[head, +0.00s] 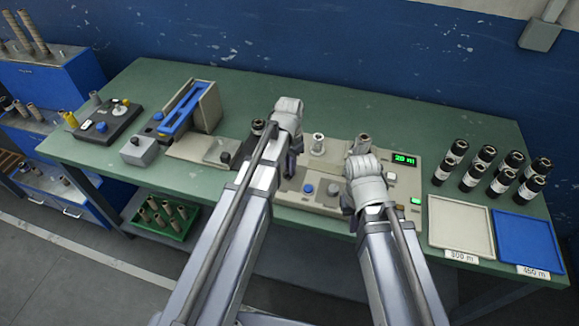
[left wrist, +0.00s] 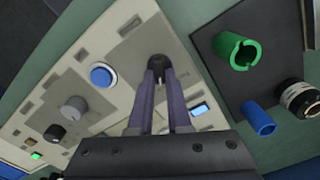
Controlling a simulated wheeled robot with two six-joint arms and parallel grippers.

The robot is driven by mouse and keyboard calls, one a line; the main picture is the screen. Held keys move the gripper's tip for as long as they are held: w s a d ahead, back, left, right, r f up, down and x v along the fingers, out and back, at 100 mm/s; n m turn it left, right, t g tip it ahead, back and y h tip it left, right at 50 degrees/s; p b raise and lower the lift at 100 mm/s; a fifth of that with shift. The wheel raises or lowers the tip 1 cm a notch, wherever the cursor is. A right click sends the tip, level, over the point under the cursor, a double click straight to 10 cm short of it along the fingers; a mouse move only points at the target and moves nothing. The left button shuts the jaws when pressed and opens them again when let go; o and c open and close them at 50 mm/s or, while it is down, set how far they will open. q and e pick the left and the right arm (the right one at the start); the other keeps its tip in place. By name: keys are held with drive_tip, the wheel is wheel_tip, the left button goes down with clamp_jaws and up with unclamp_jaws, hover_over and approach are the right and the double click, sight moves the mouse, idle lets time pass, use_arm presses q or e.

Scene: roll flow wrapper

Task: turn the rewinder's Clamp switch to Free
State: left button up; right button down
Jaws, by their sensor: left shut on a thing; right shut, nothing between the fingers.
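The rewinder (head: 405,170) is a pale control box in the middle of the green table, with a lit green display. My left gripper (head: 291,170) is down at the left part of its panel. In the left wrist view, my left gripper's fingers (left wrist: 158,78) are shut on a small dark switch knob (left wrist: 157,62) on a grey plate. Its label and the way it points cannot be read, as the fingers cover much of it. My right gripper (head: 349,207) is shut and empty over the panel's right part, largely hidden by its wrist.
Beside the gripped knob are a blue button (left wrist: 102,75), a grey knob (left wrist: 74,108) and a black knob (left wrist: 54,132). Several black rolls (head: 481,167), a white tray (head: 459,256) and a blue tray (head: 526,265) lie at right.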

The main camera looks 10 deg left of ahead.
use_arm(q)
clamp_jaws()
drive_tip(key=n, duration=0.5)
drive_tip(key=shift+a+n, duration=0.15)
drive_tip(key=shift+n, duration=0.15)
drive_tip(key=n, duration=0.6)
drive_tip(key=shift+a, duration=0.15)
drive_tip(key=shift+n, duration=0.3)
idle(0.4)
drive_tip(key=o, duration=0.6)
unclamp_jaws()
drive_tip(key=shift+o, duration=0.2)
